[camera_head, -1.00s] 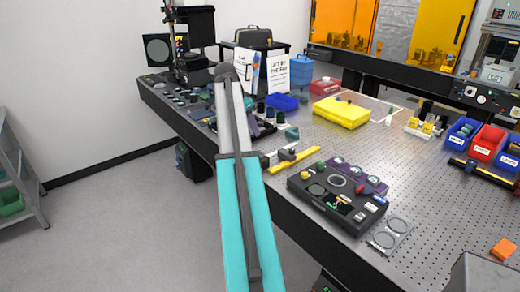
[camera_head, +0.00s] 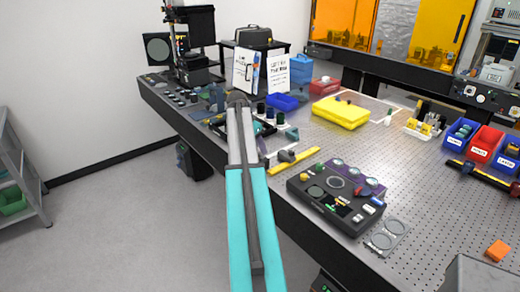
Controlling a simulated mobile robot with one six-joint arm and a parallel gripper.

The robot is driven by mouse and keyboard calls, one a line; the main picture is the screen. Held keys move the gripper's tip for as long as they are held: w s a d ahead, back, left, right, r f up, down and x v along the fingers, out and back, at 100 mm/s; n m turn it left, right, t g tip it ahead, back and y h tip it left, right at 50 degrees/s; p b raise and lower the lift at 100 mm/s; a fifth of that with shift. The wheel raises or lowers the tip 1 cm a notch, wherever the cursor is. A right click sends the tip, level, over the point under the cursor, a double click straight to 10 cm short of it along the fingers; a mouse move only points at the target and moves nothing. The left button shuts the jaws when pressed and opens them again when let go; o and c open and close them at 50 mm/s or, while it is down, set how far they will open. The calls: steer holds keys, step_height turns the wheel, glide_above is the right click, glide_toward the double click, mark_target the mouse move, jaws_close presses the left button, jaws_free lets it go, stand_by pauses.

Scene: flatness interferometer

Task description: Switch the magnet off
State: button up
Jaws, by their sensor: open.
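No part is clearly readable as the magnet or its switch. A small grey block (camera_head: 286,156) sits at the yellow bar (camera_head: 306,155) near the table's front edge; I cannot tell whether it is the magnet. My teal and grey arm rises through the middle of the view and ends at a dark joint near the table's front edge. My gripper cannot be made out; the arm covers the part of the table behind it. A black control box (camera_head: 325,210) with green and red knobs stands to the right of the yellow bar.
A yellow case (camera_head: 341,112), a blue tray (camera_head: 283,102) and dark cylinders stand farther back. Coloured bins (camera_head: 484,142) are at the right, an orange block (camera_head: 498,250) at the front right. The perforated tabletop (camera_head: 420,185) is largely clear right of the control box.

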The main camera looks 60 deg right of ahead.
mark_target(260, 157)
steer(key=shift+p+x, duration=0.4)
steer(key=shift+x, duration=1.25)
steer(key=shift+c, duration=0.2)
steer(key=c, duration=1)
